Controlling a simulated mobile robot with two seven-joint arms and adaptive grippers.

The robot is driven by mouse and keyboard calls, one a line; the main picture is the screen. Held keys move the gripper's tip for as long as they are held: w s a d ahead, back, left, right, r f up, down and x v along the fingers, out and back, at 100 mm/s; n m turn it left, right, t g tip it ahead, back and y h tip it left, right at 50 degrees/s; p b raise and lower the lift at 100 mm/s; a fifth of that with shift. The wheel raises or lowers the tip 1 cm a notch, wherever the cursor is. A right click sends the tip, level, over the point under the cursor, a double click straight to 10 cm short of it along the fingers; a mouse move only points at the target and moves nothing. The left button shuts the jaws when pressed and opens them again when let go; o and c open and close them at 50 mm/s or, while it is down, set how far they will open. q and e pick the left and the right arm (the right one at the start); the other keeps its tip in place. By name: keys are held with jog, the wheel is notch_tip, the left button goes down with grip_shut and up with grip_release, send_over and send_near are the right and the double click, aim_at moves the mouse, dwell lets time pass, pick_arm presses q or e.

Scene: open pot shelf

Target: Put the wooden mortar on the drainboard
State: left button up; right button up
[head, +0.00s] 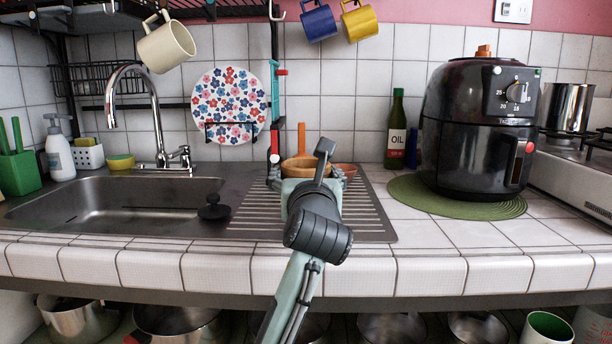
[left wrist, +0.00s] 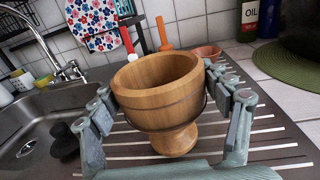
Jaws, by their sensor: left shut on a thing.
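The wooden mortar (head: 298,163) is a light brown footed cup with a dark band. It stands out in the left wrist view (left wrist: 160,97), upright or slightly tilted by the camera angle. My left gripper (head: 307,176) is shut on it, with one finger on each side of its bowl. The mortar is over the ribbed drainboard (head: 363,218), its foot close to or on the ribs; I cannot tell whether it touches. In the head view my gripper hides most of the mortar. My right gripper is not in view.
A small terracotta bowl (left wrist: 207,53) is close behind the mortar on the right. A green mat (head: 430,200) under a black air fryer (head: 475,130) is at the right. An oil bottle (head: 396,130) stands behind.

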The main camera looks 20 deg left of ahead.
pick_arm(q)
jog(key=shift+f, duration=0.1)
jog(key=o, duration=1.6)
jog(key=shift+c, duration=0.2)
jog(key=v, duration=1.2)
